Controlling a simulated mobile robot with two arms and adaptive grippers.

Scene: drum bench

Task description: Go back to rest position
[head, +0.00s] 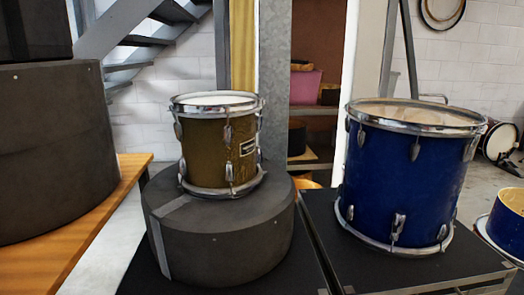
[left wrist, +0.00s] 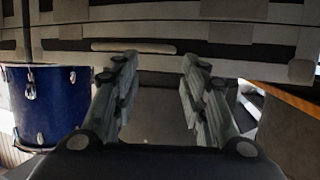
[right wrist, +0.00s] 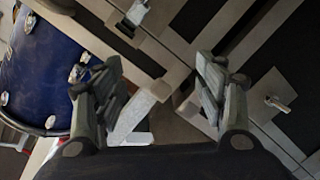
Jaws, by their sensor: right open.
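My left gripper (left wrist: 157,68) shows in the left wrist view with its two fingers apart and nothing between them. My right gripper (right wrist: 157,75) shows in the right wrist view, also with fingers apart and empty. Neither gripper shows in the head view. A blue drum (head: 400,175) stands upright on a black-topped case at the right. A blue drum also shows at the left of the left wrist view (left wrist: 48,105) and of the right wrist view (right wrist: 38,70). Both grippers are apart from it.
A brown-gold drum (head: 218,145) stands on a round dark case (head: 225,235) in the middle. A large dark round case (head: 55,150) sits on a wooden bench (head: 85,225) at the left. Pale bars and dark panels lie beyond the right fingers. Another blue drum (head: 507,225) is cut off at the right edge.

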